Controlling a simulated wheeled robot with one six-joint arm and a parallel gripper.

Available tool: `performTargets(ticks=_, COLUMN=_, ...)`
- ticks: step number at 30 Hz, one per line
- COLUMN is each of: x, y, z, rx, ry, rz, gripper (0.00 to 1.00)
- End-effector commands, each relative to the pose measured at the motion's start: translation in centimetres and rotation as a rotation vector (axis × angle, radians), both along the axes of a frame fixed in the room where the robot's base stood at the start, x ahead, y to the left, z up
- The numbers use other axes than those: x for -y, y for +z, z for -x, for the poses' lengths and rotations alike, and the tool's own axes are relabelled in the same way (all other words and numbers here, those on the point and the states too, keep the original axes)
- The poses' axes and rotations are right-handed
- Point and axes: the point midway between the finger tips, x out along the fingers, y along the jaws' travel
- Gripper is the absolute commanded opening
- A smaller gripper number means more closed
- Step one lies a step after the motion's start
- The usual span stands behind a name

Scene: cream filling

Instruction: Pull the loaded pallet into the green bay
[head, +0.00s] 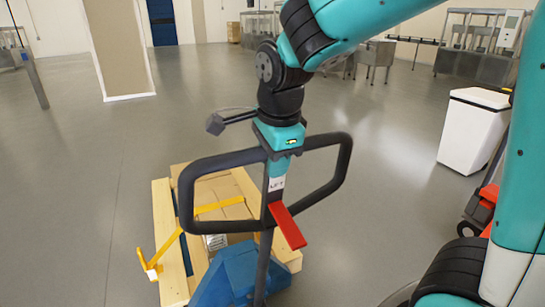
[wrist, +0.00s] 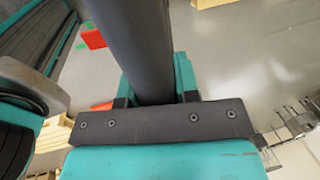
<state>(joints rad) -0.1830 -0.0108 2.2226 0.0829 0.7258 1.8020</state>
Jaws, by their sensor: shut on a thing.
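My gripper (head: 280,138) is shut on the black loop handle (head: 342,176) of a blue pallet jack, at the middle of its top bar. In the wrist view, the dark bar (wrist: 140,45) runs between the two teal fingers of my gripper (wrist: 155,88). A red lever (head: 287,226) sticks out below the grip. The blue jack body (head: 240,272) stands at the near end of the wooden pallet (head: 166,250). Cardboard boxes (head: 222,190) lie on the pallet, with a yellow strap or bar (head: 220,206) across them. I cannot make out the green bay in the head view.
A white bin (head: 472,132) stands to the right. A beige pillar (head: 118,50) and a dark post (head: 35,78) stand at the left. Metal machines (head: 475,50) line the back right. Open grey floor (head: 85,150) lies left of and beyond the pallet.

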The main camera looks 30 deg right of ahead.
Motion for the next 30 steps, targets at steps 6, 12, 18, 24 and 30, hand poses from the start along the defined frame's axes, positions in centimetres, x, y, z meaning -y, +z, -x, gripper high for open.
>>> performTargets(ticks=6, x=0.1, y=-0.2, z=0.2, rx=-0.011, ry=0.000, rz=0.000, gripper=0.00)
performTargets(ticks=12, x=0.1, y=-0.2, z=0.2, rx=-0.010, ry=-0.001, rz=-0.001, gripper=0.52)
performTargets(ticks=18, x=0.1, y=-0.1, z=0.1, rx=-0.007, ry=0.000, rz=-0.001, gripper=0.59)
performTargets(ticks=24, x=0.0, y=0.0, z=0.1, rx=-0.005, ry=0.001, rz=-0.001, gripper=0.59)
performTargets(ticks=30, x=-0.1, y=1.9, z=0.3, rx=0.002, ry=0.002, rz=-0.002, gripper=0.59)
